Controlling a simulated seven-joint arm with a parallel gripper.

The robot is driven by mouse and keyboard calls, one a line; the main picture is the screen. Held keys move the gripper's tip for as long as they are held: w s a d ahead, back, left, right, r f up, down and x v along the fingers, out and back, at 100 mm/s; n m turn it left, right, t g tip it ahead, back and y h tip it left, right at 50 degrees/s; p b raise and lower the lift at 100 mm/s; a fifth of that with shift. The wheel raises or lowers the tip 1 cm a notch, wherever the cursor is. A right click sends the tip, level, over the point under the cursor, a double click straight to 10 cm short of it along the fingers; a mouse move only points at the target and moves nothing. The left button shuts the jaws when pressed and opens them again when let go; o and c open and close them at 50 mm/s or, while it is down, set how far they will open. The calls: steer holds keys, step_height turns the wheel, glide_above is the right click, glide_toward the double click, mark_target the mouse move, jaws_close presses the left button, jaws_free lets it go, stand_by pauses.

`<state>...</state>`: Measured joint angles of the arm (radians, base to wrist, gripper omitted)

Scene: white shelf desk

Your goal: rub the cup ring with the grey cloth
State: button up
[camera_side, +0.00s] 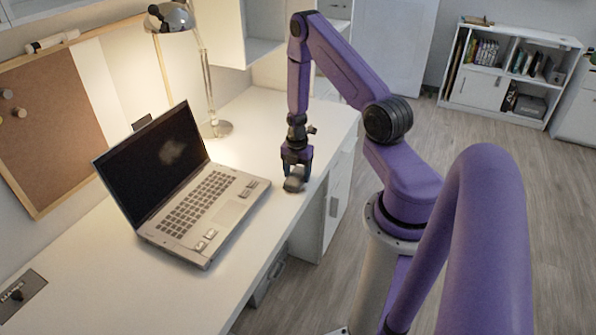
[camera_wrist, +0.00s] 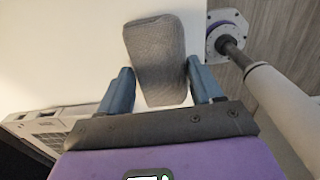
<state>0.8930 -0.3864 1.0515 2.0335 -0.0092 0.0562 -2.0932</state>
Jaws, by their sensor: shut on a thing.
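My gripper (camera_side: 296,165) points down over the desk, to the right of the laptop. It is shut on the grey cloth (camera_side: 295,182), which is a folded pad at or just above the white desk top (camera_side: 254,134). The wrist view shows the grey cloth (camera_wrist: 158,60) between the two blue fingers of my gripper (camera_wrist: 162,82). I see no cup ring in either view; it may be under the cloth or too faint to make out.
An open laptop (camera_side: 205,210) stands close to the left of my gripper. A lit desk lamp (camera_side: 216,128) stands behind it. The desk's front edge is close on the right. Free desk top lies behind my gripper.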

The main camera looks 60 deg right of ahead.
steer(key=shift+a, duration=3.2)
steer(key=shift+w+a, duration=0.1)
steer(key=shift+w, duration=0.15)
steer(key=shift+d, duration=4.2)
steer(key=shift+a, duration=4.15)
step_height(320, 180, up, 8)
